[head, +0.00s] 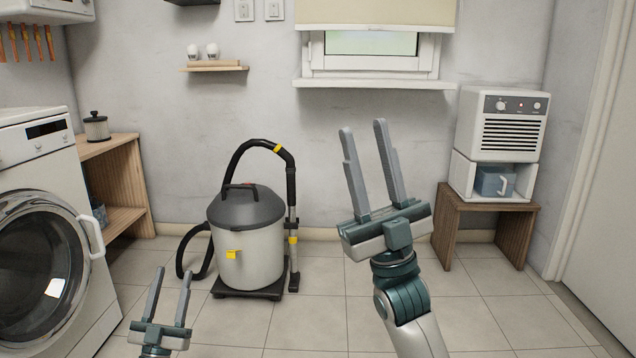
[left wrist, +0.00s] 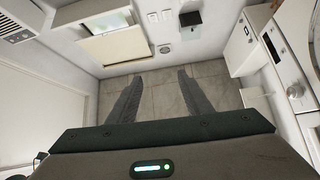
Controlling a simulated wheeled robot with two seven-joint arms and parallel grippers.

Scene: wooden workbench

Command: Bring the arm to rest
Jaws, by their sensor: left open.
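My left gripper (head: 173,270) is low in the head view, left of centre, in front of the vacuum cleaner and above the tiled floor. Its two grey fingers stand apart, with nothing between them. In the left wrist view its fingers (left wrist: 160,76) are spread with bare tiles showing between them. My right gripper (head: 363,127) is raised right of centre, fingers pointing up. Its fingers are apart and empty, with grey wall behind them. Most of my left arm is out of the head view.
A washing machine (head: 45,235) stands at the left beside a wooden shelf unit (head: 128,185). A canister vacuum cleaner (head: 247,240) stands left of centre. A wooden stool (head: 487,206) bears a white appliance (head: 513,125) at the right. The middle floor (head: 315,320) is clear.

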